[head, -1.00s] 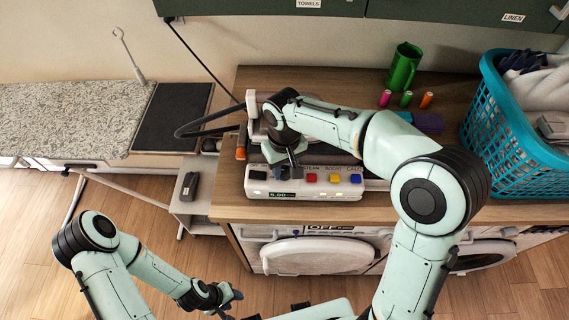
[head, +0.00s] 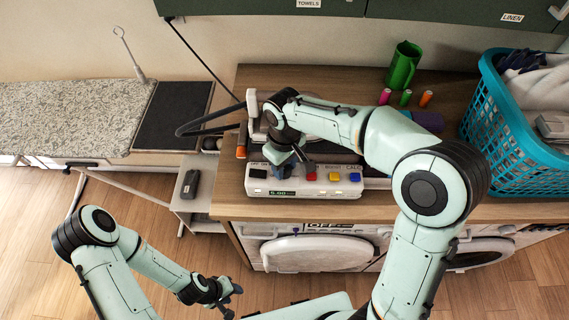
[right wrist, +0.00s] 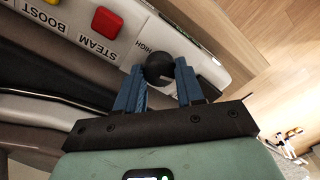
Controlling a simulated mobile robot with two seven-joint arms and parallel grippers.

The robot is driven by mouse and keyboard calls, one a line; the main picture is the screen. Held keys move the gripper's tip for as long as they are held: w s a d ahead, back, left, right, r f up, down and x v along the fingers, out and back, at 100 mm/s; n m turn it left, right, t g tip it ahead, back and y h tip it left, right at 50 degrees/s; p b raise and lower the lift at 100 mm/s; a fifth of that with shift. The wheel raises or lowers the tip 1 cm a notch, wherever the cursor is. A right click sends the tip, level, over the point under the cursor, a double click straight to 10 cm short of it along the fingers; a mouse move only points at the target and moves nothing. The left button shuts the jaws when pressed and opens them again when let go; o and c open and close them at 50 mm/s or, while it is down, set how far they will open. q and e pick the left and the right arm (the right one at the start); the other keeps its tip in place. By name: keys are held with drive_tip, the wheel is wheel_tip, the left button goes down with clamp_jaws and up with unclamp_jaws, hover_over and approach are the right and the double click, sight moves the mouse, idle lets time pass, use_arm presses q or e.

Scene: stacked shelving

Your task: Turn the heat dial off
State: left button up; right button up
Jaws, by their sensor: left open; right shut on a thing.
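A white control panel (head: 345,191) on the front of the appliance on the counter carries a small display, a black switch (head: 258,174) and red, yellow and blue buttons. My right gripper (head: 283,172) is at the panel, left of the red button (head: 312,176). In the right wrist view, a round black dial (right wrist: 160,67) sits between the right fingertips (right wrist: 158,78), beside a label reading HIGH. The fingers are shut on it. In the head view the gripper hides the dial. My left gripper (head: 230,297) is open and empty, low in front of the counter.
A teal laundry basket (head: 505,125) with cloth stands at the right of the wooden counter (head: 295,77). A green jug (head: 404,66) and thread spools are behind my right arm. An ironing board (head: 90,120) is at the left. Washing machines are below the counter.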

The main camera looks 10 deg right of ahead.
drive_tip(key=o, duration=1)
drive_tip(key=shift+o, duration=0.2)
